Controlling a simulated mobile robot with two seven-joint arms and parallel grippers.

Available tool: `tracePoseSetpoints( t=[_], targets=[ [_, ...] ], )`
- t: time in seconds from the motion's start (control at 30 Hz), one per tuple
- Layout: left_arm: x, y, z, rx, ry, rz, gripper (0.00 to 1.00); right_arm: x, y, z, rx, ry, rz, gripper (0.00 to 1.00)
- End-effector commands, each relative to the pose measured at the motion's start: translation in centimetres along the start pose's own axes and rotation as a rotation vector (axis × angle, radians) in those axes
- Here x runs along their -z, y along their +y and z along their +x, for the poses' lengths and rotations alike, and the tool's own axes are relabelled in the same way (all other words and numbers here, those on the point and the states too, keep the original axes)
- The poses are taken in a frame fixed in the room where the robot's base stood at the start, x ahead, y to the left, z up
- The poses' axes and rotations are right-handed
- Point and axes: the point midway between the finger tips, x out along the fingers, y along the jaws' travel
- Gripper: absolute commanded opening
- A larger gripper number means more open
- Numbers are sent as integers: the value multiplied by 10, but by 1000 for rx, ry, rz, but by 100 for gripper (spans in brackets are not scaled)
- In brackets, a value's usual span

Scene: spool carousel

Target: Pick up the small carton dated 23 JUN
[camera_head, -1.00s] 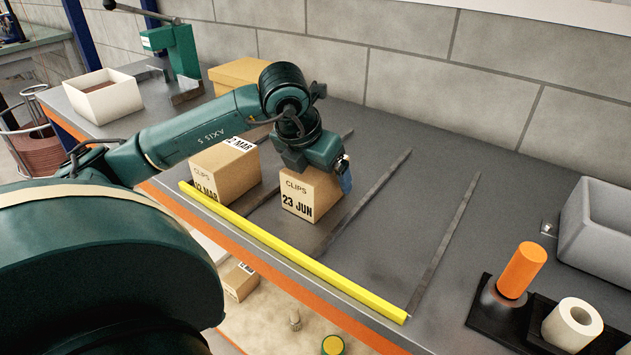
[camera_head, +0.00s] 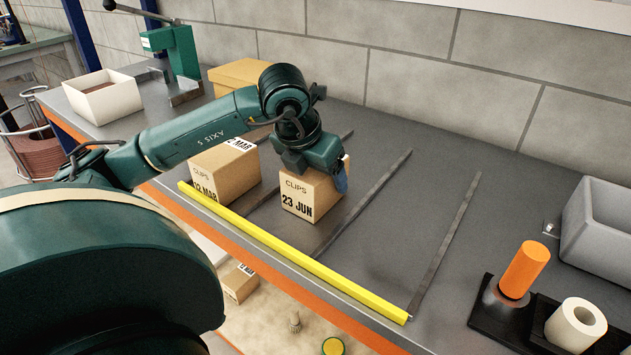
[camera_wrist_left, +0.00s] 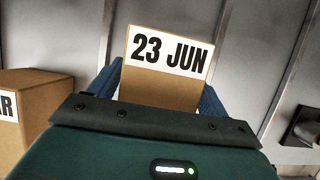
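The small carton dated 23 JUN (camera_head: 311,195) is a brown box marked CLIPS. It stands on the grey bench between dark divider strips. My left gripper (camera_head: 322,172) reaches down over it from above. In the left wrist view, the carton (camera_wrist_left: 160,92) sits between the two blue fingers, which lie against its sides, so the gripper looks shut on it. The carton appears to rest on the bench still. My right gripper is not in view.
A carton dated 12 MAR (camera_head: 225,172) stands just left, also in the wrist view (camera_wrist_left: 38,105). A yellow bar (camera_head: 290,250) runs along the front edge. A larger box (camera_head: 238,75) stands behind. An orange cylinder (camera_head: 525,268) and grey bin (camera_head: 603,235) stand right.

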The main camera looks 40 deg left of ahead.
Motion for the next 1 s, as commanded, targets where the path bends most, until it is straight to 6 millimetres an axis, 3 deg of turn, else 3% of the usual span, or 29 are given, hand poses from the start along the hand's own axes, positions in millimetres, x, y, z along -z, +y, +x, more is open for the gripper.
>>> tracePoseSetpoints(
  t=[0.57, 1.0],
  targets=[
    [-1, 0, -1, 0, -3, 0, 31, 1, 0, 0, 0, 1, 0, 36],
    [-6, 0, -10, 1, -5, -1, 31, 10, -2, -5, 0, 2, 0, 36]
  ],
)
